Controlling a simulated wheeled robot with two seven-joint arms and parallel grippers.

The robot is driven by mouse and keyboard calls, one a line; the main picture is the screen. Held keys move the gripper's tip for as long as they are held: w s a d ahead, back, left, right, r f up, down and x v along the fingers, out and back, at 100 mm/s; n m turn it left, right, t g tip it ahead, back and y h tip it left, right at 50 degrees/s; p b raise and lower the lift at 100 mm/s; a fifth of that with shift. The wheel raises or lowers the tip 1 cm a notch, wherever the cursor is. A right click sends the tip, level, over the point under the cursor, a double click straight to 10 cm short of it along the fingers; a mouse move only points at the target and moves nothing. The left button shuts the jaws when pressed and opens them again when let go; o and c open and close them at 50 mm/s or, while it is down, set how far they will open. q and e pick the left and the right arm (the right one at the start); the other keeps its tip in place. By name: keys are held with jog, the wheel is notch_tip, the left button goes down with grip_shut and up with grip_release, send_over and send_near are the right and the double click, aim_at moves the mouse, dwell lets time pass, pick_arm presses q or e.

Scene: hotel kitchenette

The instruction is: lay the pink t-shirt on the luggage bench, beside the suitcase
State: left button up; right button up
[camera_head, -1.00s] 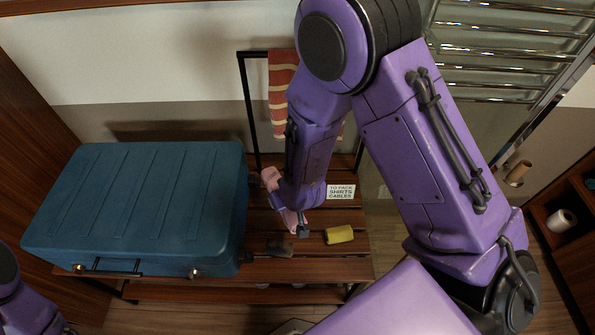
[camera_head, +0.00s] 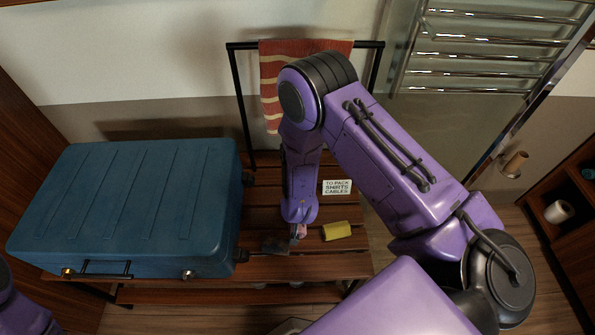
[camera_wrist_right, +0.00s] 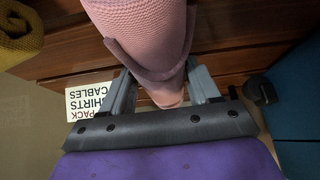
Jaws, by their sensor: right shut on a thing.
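The pink t-shirt (camera_wrist_right: 152,45) is a rolled, knitted-looking bundle held between the fingers of my right gripper (camera_wrist_right: 165,95). In the head view only a small pink part (camera_head: 301,230) shows under my right gripper (camera_head: 297,240), low over the slatted wooden luggage bench (camera_head: 325,268). I cannot tell whether it touches the slats. The blue suitcase (camera_head: 135,205) lies closed on the left of the bench, apart from the gripper; its edge shows at the right of the wrist view (camera_wrist_right: 300,110). My left gripper is out of view.
A yellow cloth bundle (camera_head: 336,231) lies right of the gripper. A small dark object (camera_head: 275,247) lies to its left. A card reading "TO PACK SHIRTS CABLES" (camera_head: 337,187) is behind. A striped red towel (camera_head: 270,95) hangs on the rear rail (camera_head: 240,100).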

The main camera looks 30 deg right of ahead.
jog(key=shift+f, duration=0.15)
jog(key=o, duration=1.2)
jog(key=shift+c, duration=0.2)
